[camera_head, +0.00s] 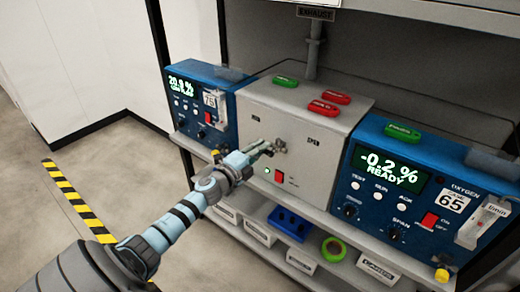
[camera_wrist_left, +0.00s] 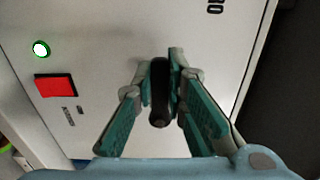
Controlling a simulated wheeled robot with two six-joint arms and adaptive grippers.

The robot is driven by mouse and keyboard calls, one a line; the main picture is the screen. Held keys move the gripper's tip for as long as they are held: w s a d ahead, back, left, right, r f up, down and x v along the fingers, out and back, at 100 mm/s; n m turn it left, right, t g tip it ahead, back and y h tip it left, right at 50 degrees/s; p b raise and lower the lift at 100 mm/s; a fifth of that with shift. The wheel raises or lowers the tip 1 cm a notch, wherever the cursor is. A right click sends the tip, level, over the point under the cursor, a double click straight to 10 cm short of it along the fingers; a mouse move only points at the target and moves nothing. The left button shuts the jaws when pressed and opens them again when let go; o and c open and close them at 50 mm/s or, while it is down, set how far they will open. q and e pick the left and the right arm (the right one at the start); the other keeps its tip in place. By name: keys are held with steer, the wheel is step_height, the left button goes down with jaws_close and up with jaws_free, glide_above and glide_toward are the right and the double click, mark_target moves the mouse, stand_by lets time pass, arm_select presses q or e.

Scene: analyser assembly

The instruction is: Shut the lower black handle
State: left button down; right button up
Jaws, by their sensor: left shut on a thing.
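The black handle (camera_wrist_left: 160,97) sits on the light grey front panel of the middle box, between the two fingers of my left gripper (camera_wrist_left: 160,78). The fingers are closed on it from both sides. The gripper largely hides the handle there. I cannot make out a second black handle. My right gripper is not in view.
The grey box (camera_head: 318,165) carries a red switch (camera_head: 279,177) below the gripper, also in the left wrist view (camera_wrist_left: 55,86). Blue analysers stand left (camera_head: 222,108) and right (camera_head: 385,222). A lower shelf holds a blue rack (camera_head: 290,222) and a green tape roll (camera_head: 333,249).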

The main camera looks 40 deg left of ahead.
arm_select(q)
steer(key=shift+f, duration=0.1)
steer(key=n, duration=0.1)
steer(key=f+n, duration=0.1)
steer(key=n, duration=0.1)
steer(key=shift+d+n, duration=0.1)
steer(key=shift+n, duration=0.2)
steer(key=shift+d+f+n, duration=0.1)
steer(key=shift+f+n, duration=0.15)
steer(key=shift+n, duration=0.65)
steer(key=shift+d+f+n+p, duration=0.35)
steer(key=shift+d+n+p, duration=0.4)
steer(key=shift+n, duration=1.3)
steer(key=shift+d+f+n+p, duration=0.35)
steer(key=shift+n+p, duration=0.75)
steer(key=shift+n, duration=1)
steer(key=shift+d+f+n+p, duration=0.3)
steer(key=shift+d+n+p, duration=0.5)
steer(key=shift+n, duration=1.25)
steer(key=shift+a, duration=0.1)
